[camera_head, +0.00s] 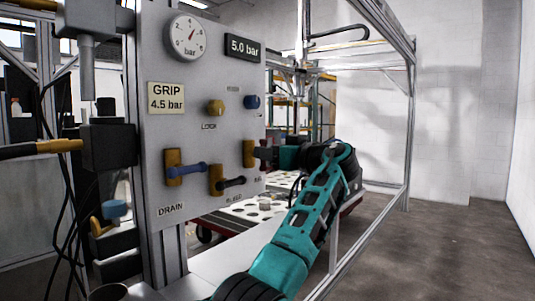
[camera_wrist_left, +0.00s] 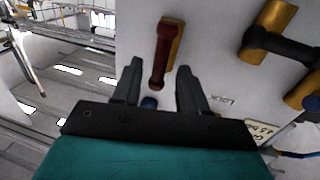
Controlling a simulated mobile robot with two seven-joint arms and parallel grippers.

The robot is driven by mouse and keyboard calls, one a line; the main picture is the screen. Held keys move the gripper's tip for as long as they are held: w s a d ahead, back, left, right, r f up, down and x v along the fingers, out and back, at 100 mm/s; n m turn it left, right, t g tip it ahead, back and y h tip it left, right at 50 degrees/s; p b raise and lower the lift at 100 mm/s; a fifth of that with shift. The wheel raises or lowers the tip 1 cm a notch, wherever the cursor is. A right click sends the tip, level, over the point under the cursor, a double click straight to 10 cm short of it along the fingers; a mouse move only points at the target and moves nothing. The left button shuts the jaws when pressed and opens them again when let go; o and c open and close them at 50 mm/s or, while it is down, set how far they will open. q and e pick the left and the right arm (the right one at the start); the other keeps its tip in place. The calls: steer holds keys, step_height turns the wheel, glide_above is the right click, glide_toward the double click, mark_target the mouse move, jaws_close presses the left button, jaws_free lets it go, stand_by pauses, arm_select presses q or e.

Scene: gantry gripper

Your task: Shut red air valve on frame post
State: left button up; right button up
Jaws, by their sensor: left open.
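The red valve lever (camera_wrist_left: 161,58) sits on a brass valve body (camera_wrist_left: 176,38) on the grey panel in the left wrist view. The lever runs roughly along the body. My left gripper (camera_head: 265,153) is at that valve. In the left wrist view its open fingers (camera_wrist_left: 160,82) stand either side of the lever's lower end; I cannot tell if they touch it. My right gripper is not in view.
The panel (camera_head: 205,75) also carries a blue-lever valve (camera_head: 186,171) marked DRAIN, a black-lever valve (camera_head: 230,183), a brass knob (camera_head: 215,107) marked LOCK, a blue knob (camera_head: 251,102) and a gauge (camera_head: 186,37). A frame post (camera_head: 411,130) stands at right, with open floor beyond.

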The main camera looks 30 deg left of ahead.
arm_select(q)
steer(key=shift+w+a, duration=0.2)
steer(key=shift+a, duration=0.45)
steer(key=shift+c, duration=0.4)
jaws_close()
